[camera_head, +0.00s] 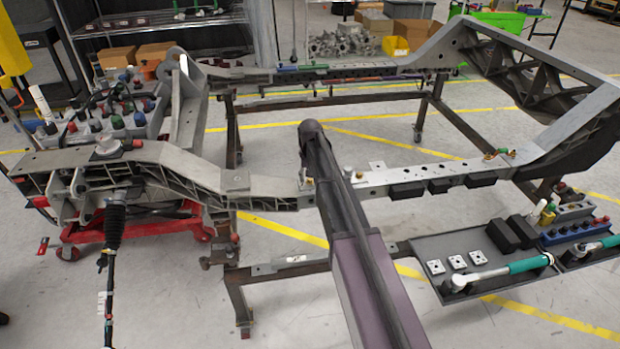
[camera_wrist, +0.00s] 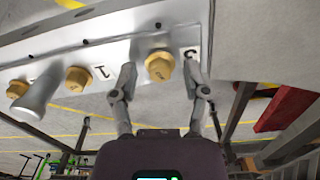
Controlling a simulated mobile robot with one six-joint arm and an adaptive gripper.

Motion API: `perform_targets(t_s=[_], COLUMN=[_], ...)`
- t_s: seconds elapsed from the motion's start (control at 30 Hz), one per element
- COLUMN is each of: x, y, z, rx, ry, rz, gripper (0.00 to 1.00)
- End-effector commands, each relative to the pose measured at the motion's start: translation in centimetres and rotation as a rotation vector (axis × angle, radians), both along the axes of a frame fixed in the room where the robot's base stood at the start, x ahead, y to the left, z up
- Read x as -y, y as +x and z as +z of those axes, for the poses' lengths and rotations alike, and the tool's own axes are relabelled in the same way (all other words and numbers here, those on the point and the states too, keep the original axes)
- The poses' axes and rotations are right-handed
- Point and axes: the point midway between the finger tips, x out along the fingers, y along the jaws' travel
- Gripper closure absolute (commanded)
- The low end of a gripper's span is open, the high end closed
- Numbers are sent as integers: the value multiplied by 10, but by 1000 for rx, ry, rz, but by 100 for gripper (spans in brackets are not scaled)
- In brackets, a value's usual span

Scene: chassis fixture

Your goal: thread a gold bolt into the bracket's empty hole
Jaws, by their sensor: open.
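In the wrist view, a gold hex bolt (camera_wrist: 160,66) sits in a round metal boss on the pale bracket (camera_wrist: 110,48), beside a printed "3". My gripper (camera_wrist: 157,72) is open, with one finger on each side of this bolt. Contact cannot be told. A second gold bolt (camera_wrist: 77,78) sits near a printed "1", and a third gold bolt (camera_wrist: 17,89) is at the left edge. In the head view, the bracket rail (camera_head: 415,174) runs behind my arm. My gripper is hidden there. Which bracket hole is the empty one cannot be told.
A grey cylindrical post (camera_wrist: 38,97) stands between the left bolts in the wrist view. Black blocks (camera_head: 440,186) line the rail's front. A tool tray (camera_head: 440,247) lies at right with a green-handled wrench (camera_head: 500,272). Suspension parts (camera_head: 115,215) stand left.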

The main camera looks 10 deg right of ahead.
Motion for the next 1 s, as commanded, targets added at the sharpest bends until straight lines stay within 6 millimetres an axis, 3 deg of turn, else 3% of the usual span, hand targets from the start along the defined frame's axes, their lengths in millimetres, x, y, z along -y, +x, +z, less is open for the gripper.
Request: perform_targets(t_s=[0.07,0.1,0.3,0.63,1.0], x=[0,0,0,0,0], y=[0,0,0,0,0], z=[0,0,0,0,-1], rx=[0,0,0,0,0], ry=[0,0,0,0,-1], rz=[0,0,0,-41,-309], gripper=[40,46,100,100,100])
